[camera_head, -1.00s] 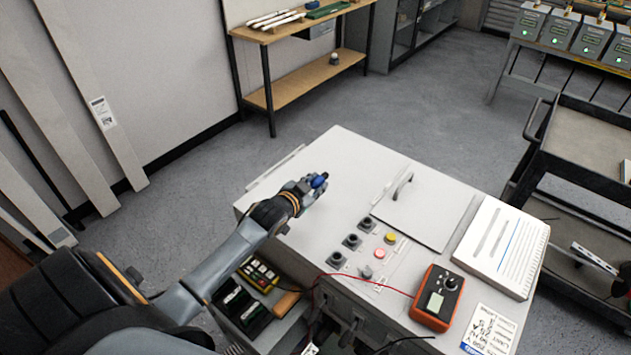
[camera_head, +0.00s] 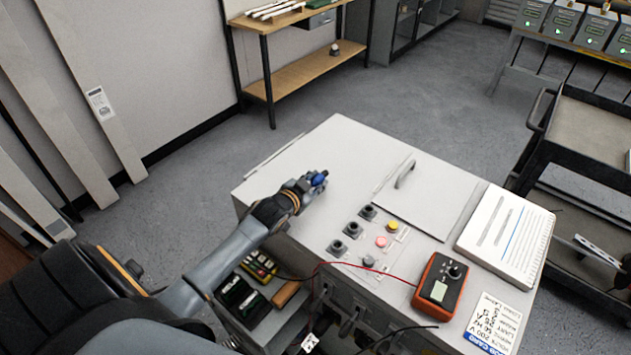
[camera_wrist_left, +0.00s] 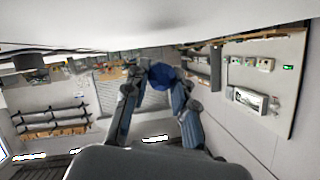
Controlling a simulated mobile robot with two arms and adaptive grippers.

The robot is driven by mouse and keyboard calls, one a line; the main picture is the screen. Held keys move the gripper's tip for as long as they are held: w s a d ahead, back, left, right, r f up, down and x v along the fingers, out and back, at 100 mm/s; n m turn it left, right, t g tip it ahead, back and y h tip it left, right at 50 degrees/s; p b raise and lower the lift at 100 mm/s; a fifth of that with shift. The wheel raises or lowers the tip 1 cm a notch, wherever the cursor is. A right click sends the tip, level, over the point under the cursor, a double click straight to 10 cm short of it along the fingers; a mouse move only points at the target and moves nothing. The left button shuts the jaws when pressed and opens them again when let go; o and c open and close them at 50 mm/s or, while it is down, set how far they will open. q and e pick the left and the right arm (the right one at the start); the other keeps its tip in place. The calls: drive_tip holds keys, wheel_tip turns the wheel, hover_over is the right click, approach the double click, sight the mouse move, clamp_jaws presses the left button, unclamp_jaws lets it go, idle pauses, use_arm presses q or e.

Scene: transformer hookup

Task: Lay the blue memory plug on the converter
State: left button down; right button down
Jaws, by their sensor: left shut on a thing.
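The blue memory plug (camera_head: 319,178) is between the fingers of my left gripper (camera_head: 313,183), which is shut on it. It also shows between the two fingertips in the left wrist view (camera_wrist_left: 160,76). The converter (camera_head: 318,140) is the white cabinet with a flat top. The gripper and plug are over the left part of its top, behind the black knobs. The wrist view shows a pale surface close along its upper edge. I cannot tell whether the plug touches the top. My right gripper is not clearly in view.
On the top are black knobs (camera_head: 352,229), yellow and red buttons, a handled lid (camera_head: 430,205), an orange meter (camera_head: 440,284) with a red lead, and a white notebook (camera_head: 507,235). A dark cart (camera_head: 590,140) stands at right. The top's back left is clear.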

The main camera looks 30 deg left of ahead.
use_arm(q)
drive_tip(key=shift+f, duration=0.15)
drive_tip(key=shift+f, duration=0.15)
drive_tip(key=c, duration=1)
unclamp_jaws()
drive_tip(key=shift+s, duration=0.1)
drive_tip(key=v, duration=1.2)
